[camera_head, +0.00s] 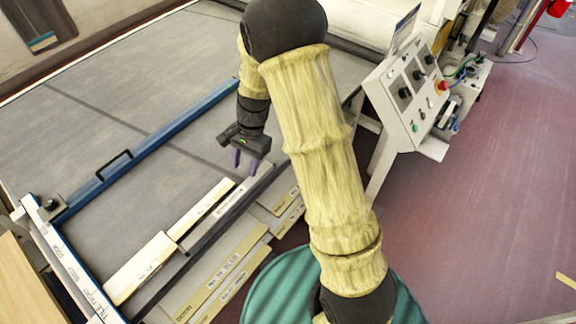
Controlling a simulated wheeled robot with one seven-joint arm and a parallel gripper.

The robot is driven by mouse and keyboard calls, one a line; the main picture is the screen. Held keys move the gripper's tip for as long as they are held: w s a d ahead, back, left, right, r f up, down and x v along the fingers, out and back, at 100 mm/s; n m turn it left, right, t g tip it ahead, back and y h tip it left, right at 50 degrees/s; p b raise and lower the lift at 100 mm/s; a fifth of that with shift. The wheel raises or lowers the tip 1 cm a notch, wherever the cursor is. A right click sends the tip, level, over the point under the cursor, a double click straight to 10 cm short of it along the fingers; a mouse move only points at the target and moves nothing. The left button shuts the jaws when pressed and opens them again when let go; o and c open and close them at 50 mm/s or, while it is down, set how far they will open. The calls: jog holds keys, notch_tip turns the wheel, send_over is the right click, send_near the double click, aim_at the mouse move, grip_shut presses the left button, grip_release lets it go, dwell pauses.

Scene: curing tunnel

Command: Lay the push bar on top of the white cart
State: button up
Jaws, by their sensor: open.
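A long cream bar, which looks like the push bar (141,267), lies along the near edge of the grey bed. Its lower-left part is wider and labelled; a narrower part runs up and right towards my gripper. My gripper (245,163) points down with two purple fingers apart and nothing between them. It is just beyond the narrow end, near the dark edge rail; I cannot tell its exact height. I cannot clearly identify the white cart. A white body (366,22) shows at the top, partly hidden by my arm.
A blue crossbar (160,138) with a black handle spans the grey bed (130,85). A white control console (397,95) with knobs and a red button stands to the right.

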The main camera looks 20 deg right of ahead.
jog(key=s+d+r+n+t+h, duration=0.3)
jog(key=s+d+r+n, duration=0.6)
jog(key=s, duration=0.3)
jog(key=shift+s+d+r+t, duration=0.4)
jog(key=shift+d+r+t, duration=0.05)
jog(key=shift+r+t, duration=0.25)
jog(key=shift+f, duration=0.2)
jog(key=shift+c, duration=0.5)
